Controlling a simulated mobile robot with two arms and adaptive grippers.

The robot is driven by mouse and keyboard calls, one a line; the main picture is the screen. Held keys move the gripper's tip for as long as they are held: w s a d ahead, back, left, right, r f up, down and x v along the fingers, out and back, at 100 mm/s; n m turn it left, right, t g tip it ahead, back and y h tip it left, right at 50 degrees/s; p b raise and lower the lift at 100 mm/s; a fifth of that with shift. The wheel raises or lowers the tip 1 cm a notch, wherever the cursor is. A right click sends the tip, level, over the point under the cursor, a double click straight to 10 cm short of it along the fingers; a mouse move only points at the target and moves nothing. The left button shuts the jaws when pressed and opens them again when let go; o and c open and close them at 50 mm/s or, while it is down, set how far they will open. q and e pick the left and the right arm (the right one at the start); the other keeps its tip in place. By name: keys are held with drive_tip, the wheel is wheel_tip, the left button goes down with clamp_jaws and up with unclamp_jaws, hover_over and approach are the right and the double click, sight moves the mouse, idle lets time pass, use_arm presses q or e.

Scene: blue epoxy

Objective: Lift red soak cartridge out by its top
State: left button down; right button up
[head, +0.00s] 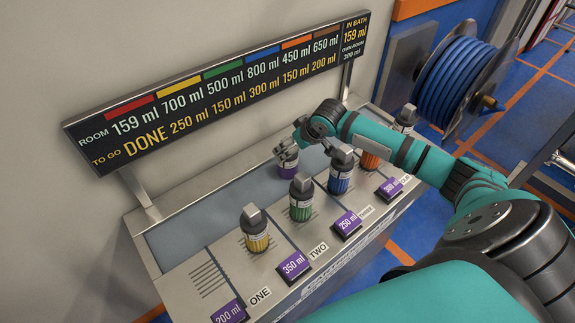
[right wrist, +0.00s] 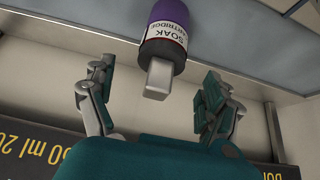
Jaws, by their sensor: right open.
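The soak cartridge in the bath (head: 288,169) stands upright under my right gripper (head: 296,146), partly hidden by it. In the right wrist view, it (right wrist: 163,38) shows a white "SOAK CARTRIDGE" label, a dark cap and a pale grey block-shaped top. My right gripper (right wrist: 155,80) is open, one finger on either side of the grey top, with visible gaps on both sides. The bath (head: 190,228) is a sunken blue-grey trough along the wall side. My left gripper is out of view.
Yellow (head: 256,237), green (head: 300,207), blue (head: 340,178) and orange (head: 369,161) cartridges stand in front of the bath, close to my right arm. A brown one (head: 405,119) stands farther right. The sign (head: 225,85) overhangs behind; its red column reads "DONE".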

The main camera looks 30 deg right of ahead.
sight(288, 160)
drive_tip(key=shift+p+x, duration=0.4)
drive_tip(key=shift+x, duration=0.4)
drive_tip(key=x, duration=0.2)
drive_tip(key=shift+w+f, duration=0.2)
drive_tip(key=shift+w, duration=0.05)
drive_tip(key=shift+w+a+f, duration=0.1)
drive_tip(key=shift+w+f, duration=0.15)
drive_tip(key=shift+f, duration=0.2)
drive_tip(key=shift+s, duration=0.1)
drive_tip(key=shift+c, duration=1)
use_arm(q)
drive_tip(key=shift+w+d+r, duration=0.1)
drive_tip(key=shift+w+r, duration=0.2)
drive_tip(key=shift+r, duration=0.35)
use_arm(e)
drive_tip(key=shift+r, duration=0.1)
drive_tip(key=c, duration=1.6)
